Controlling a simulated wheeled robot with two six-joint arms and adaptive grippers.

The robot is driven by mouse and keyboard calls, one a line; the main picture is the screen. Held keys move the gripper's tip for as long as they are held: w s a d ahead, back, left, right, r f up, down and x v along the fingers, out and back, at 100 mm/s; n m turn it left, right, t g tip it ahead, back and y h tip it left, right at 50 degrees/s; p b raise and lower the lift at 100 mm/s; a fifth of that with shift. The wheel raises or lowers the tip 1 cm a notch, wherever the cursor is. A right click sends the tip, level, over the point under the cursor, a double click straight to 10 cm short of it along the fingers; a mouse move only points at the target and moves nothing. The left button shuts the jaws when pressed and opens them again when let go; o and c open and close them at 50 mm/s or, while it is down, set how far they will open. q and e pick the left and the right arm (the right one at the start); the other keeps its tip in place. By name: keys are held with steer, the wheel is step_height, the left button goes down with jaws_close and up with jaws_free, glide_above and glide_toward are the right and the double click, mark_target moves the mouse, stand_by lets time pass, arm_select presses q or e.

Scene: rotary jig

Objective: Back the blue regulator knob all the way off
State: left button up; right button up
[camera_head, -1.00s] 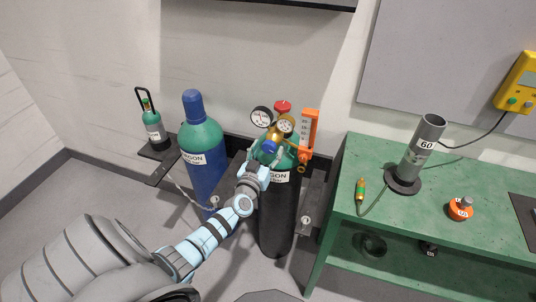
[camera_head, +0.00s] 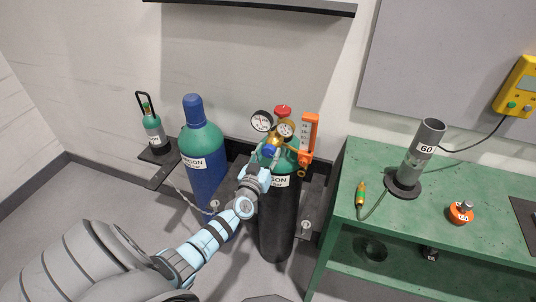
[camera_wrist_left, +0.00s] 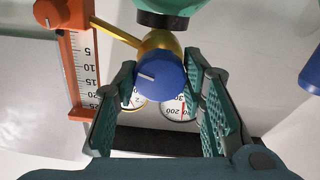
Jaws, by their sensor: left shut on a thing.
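The blue regulator knob (camera_head: 270,152) sits at the front of a brass regulator on top of the black cylinder with a green shoulder (camera_head: 278,222). In the left wrist view the round knob (camera_wrist_left: 160,80) shows a pale pointer line directed left and slightly up. My left gripper (camera_head: 264,168) is at the knob, and its two green padded fingers (camera_wrist_left: 161,72) stand on either side of it, shut on it. Two white dial gauges (camera_head: 273,124) are on the regulator; in the wrist view they are partly hidden behind the knob and fingers. My right gripper is not in view.
An orange flowmeter (camera_head: 309,133) with a scale stands just right of the regulator. A blue cylinder (camera_head: 203,170) stands close on the left. A green bench (camera_head: 400,225) at right holds a grey tube (camera_head: 420,152) and an orange weight (camera_head: 461,212).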

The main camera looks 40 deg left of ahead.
arm_select(q)
steer(key=n, duration=1)
steer(key=shift+n, duration=0.4)
steer(key=n, duration=1)
steer(key=shift+b, duration=0.4)
steer(key=shift+n, duration=0.4)
steer(key=o, duration=1.1)
steer(key=shift+o, duration=0.2)
